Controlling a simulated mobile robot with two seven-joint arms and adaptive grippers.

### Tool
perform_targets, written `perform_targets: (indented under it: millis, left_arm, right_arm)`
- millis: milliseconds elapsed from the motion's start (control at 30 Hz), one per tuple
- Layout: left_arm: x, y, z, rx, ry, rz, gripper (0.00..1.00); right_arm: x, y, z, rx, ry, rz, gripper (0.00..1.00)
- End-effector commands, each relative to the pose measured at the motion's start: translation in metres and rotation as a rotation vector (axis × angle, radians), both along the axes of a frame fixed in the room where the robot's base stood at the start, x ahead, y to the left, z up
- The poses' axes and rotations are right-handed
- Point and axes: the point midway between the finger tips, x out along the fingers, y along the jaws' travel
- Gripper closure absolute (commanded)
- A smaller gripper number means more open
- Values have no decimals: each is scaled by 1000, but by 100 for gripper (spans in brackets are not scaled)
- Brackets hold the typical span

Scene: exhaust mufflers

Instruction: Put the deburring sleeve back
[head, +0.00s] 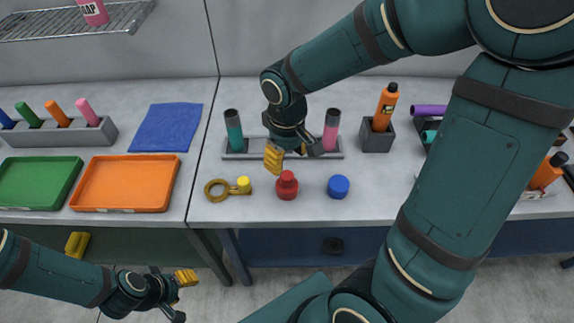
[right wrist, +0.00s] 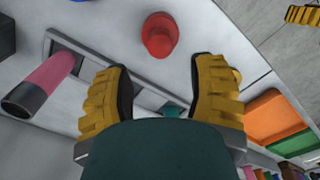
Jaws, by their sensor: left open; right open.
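A grey rack (head: 236,155) on the right-hand table holds a teal cylinder with a dark top (head: 233,130) and a pink cylinder with a dark top (head: 331,128). In front of it stand a red piece (head: 287,185), a blue round piece (head: 338,187) and a yellow ring tool (head: 217,190). I cannot tell which is the deburring sleeve. My right gripper (head: 289,154) is open over the rack's middle, which it partly hides. In the right wrist view nothing is gripped; the pink cylinder (right wrist: 45,82) and red piece (right wrist: 159,36) are outside the fingers. My left gripper (head: 182,294) is open, low before the table.
An orange bottle (head: 386,106) stands in a grey holder right of the rack. The left-hand table has a green tray (head: 38,180), an orange tray (head: 125,182), a blue cloth (head: 166,127) and a marker holder (head: 60,136). My right arm covers much of the right side.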

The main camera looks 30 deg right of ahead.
Motion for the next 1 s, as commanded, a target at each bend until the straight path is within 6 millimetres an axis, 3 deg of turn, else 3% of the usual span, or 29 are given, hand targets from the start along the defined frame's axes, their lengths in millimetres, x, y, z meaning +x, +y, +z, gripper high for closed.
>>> perform_targets:
  millis: [100, 300, 1000]
  left_arm:
    - [-1, 0, 7, 0, 3, -1, 53]
    - [-2, 0, 9, -1, 5, -1, 53]
    - [-2, 0, 9, -1, 5, -1, 53]
  right_arm:
    - [1, 0, 21, 1, -4, 1, 44]
    - [0, 0, 34, 0, 0, 1, 44]
    - [0, 0, 35, 0, 0, 0, 44]
